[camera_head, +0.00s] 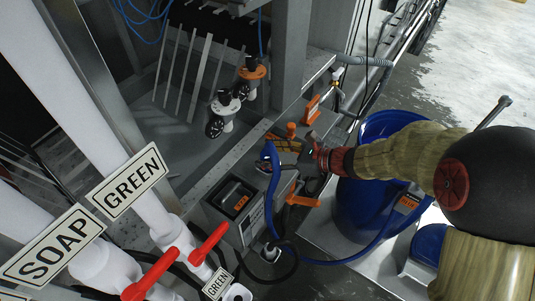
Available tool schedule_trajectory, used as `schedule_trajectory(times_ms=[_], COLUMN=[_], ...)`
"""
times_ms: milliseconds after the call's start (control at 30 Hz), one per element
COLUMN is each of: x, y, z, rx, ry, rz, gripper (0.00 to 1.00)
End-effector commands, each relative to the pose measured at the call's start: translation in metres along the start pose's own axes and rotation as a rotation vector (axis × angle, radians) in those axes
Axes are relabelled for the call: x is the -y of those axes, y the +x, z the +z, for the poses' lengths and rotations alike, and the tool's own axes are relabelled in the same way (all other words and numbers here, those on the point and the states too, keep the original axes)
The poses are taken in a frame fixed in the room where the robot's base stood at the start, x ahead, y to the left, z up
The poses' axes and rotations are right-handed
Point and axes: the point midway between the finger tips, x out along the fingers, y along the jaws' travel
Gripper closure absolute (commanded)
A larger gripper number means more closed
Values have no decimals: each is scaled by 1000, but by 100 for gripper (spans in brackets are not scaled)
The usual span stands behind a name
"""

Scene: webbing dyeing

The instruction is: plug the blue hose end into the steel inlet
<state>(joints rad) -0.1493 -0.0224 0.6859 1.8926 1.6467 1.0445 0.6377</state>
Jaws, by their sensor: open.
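My gripper (299,160) is open, near the middle of the view, with its dark fingers pointing left above a grey steel box (229,226). A blue hose (340,262) loops from the right, along the floor, and up beside the box. Its upper end (268,151) is at the left of my fingers; I cannot tell whether they touch it. The steel inlet cannot be made out clearly; the arm and the hose cover part of the area around the box.
A blue drum (362,210) stands right of the box, partly behind my arm. Orange handles (303,201) stick out near the box. White pipes with red valve levers (208,243) and signs reading SOAP (52,246) and GREEN (127,181) fill the lower left. Wet floor (470,60) lies open at upper right.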

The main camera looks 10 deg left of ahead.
Motion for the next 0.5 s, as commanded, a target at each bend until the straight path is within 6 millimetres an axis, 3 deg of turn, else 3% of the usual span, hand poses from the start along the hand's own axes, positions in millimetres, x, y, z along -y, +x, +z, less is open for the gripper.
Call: schedule_trajectory(times_ms=[500], x=[1], y=[-95], z=[0], rx=[0], ry=[0], rz=[-4], gripper=[50])
